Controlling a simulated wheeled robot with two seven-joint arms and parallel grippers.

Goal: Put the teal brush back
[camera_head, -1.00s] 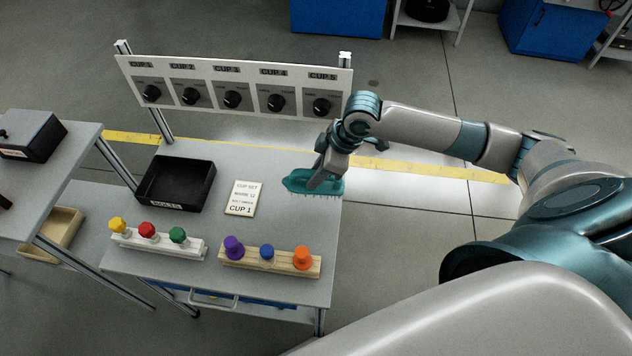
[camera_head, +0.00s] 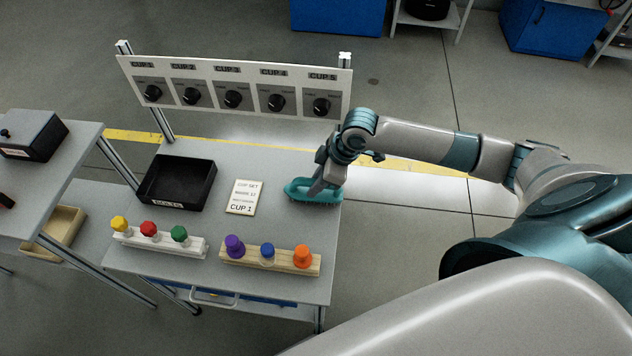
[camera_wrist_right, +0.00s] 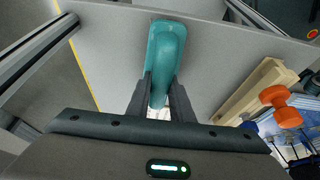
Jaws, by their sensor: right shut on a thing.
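The teal brush (camera_head: 298,187) is at the right side of the grey table, bristles down, at or very near the tabletop; I cannot tell whether it touches. My right gripper (camera_head: 322,187) is shut on its handle from above. In the right wrist view the brush (camera_wrist_right: 166,50) extends forward from between the two dark fingers of the gripper (camera_wrist_right: 160,95). My left gripper is not in view.
The grey table (camera_head: 215,225) holds a black bin (camera_head: 205,192), a card reading CUP 1 (camera_head: 242,197), a white rack (camera_head: 190,247) and a wooden rack (camera_head: 228,259) with coloured knobs. A dial panel (camera_head: 208,83) stands behind. Free surface lies around the card.

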